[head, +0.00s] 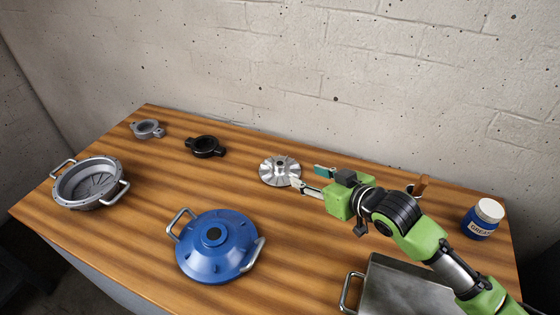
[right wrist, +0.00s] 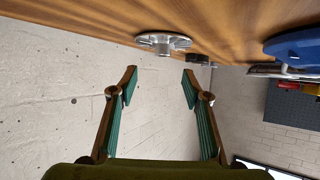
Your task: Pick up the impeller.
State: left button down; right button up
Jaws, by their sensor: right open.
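The impeller (head: 279,170) is a silver finned disc with a central hub, lying flat on the wooden table in the middle of the head view. It also shows in the right wrist view (right wrist: 163,41), ahead of the fingertips. My right gripper (head: 309,178) is open and empty, just to the right of the impeller. One finger overlaps the disc's right edge in the head view; I cannot tell whether it touches. In the right wrist view the open fingers (right wrist: 160,75) stand on either side, with the impeller beyond the gap. My left gripper is not in view.
A blue cover with handles (head: 216,246) lies front left of the impeller. A grease jar (head: 482,219) and a metal tray (head: 400,288) are at right. A wall stands behind the table.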

send_near(281, 164)
jog(key=x, duration=0.4)
jog(key=shift+s+d+f, duration=0.1)
jog(key=shift+d+f, duration=0.15)
jog(key=shift+f, duration=0.05)
jog(key=shift+w+a, duration=0.25)
jog(key=shift+x, duration=2.3)
jog(key=shift+s+a+r, duration=0.1)
grip_shut()
jog(key=shift+r, duration=0.1)
